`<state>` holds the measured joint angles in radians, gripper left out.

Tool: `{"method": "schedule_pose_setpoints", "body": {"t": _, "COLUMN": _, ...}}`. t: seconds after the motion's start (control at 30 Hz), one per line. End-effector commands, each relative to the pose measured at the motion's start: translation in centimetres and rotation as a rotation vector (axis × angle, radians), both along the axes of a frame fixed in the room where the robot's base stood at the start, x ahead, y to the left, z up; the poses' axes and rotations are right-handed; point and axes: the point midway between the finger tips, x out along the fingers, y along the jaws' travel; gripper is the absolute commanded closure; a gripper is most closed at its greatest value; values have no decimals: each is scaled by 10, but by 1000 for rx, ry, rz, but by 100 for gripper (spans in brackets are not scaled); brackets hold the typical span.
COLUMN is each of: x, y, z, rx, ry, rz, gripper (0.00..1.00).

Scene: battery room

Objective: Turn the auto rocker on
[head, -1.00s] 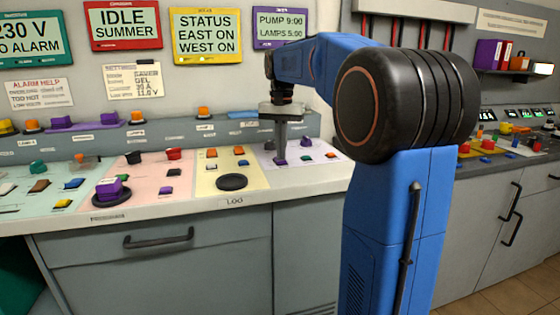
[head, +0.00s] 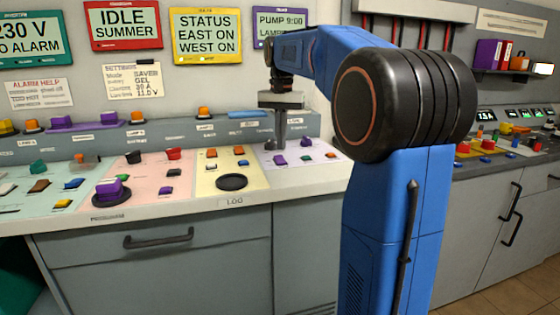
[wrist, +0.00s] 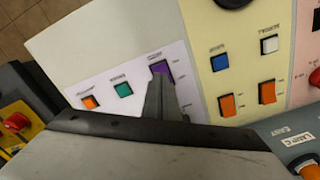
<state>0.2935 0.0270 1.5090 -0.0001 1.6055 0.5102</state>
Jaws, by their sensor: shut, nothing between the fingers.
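The lilac panel (head: 318,168) carries a purple rocker (head: 279,160), a teal rocker (head: 305,157) and an orange rocker (head: 331,155). In the wrist view the purple rocker (wrist: 161,68), teal rocker (wrist: 123,90) and orange rocker (wrist: 90,102) sit in a row. Their labels are too small to read, so I cannot tell which is the auto rocker. My gripper (head: 279,147) is shut and empty, pointing down just behind the purple rocker. In the wrist view my gripper (wrist: 160,82) partly overlaps that rocker's near edge; contact cannot be told.
A yellow panel (head: 208,184) with orange, blue and white rockers and a black round knob (head: 231,182) lies to the left. A pink panel (head: 135,195) holds a large purple knob (head: 111,190). The raised back ledge (head: 180,132) stands close behind my gripper.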

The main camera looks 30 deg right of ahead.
Motion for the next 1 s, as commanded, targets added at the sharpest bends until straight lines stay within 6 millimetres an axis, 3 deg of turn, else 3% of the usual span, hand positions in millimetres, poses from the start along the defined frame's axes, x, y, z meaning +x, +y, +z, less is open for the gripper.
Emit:
{"method": "schedule_pose_setpoints", "body": {"t": 0.5, "x": 0, "y": 0, "z": 31, "rx": 0, "ry": 0, "rz": 0, "gripper": 100}}
{"method": "schedule_pose_setpoints", "body": {"t": 1.0, "x": 0, "y": 0, "z": 33, "rx": 0, "ry": 0, "rz": 0, "gripper": 100}}
